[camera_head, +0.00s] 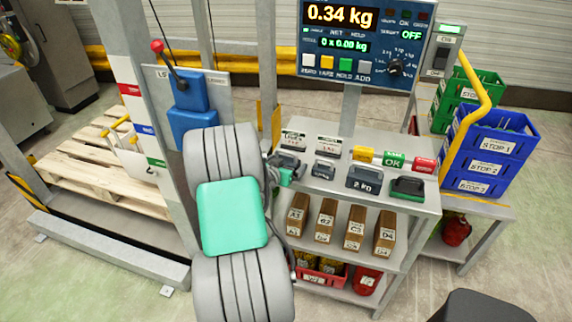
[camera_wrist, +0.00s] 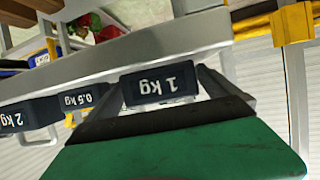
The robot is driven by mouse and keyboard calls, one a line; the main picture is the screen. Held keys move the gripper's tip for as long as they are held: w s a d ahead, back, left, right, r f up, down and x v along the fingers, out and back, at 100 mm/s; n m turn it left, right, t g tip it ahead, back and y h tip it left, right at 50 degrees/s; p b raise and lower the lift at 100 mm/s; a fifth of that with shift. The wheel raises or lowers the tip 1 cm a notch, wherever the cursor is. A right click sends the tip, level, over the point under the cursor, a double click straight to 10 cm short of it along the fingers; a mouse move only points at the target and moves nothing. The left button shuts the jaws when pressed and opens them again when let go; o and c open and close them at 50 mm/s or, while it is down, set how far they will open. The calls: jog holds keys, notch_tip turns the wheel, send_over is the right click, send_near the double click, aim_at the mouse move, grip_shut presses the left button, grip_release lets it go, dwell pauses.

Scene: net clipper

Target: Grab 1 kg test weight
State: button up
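The 1 kg test weight (camera_wrist: 160,83) is a dark block with a white label, upside down in the wrist view. My gripper (camera_wrist: 160,92) reaches in with one finger on each side of it. The fingertips lie close along its sides, but I cannot tell whether they touch it. In the head view, my gripper (camera_head: 285,177) is at the left end of the shelf's top row, and my grey arm hides part of that end. The weight (camera_head: 288,159) is partly hidden there.
The 0.5 kg weight (camera_head: 324,169) stands close to the right, then the 2 kg weight (camera_head: 364,178) and a green-and-dark item (camera_head: 407,187). Small signs stand behind them. A scale display (camera_head: 366,40) rises above the shelf. Blue crates (camera_head: 490,150) stand at the right.

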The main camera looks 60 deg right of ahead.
jog(key=c, duration=1.8)
jog(key=shift+d+r, duration=0.1)
jog(key=shift+r, duration=0.05)
jog(key=shift+c, duration=0.6)
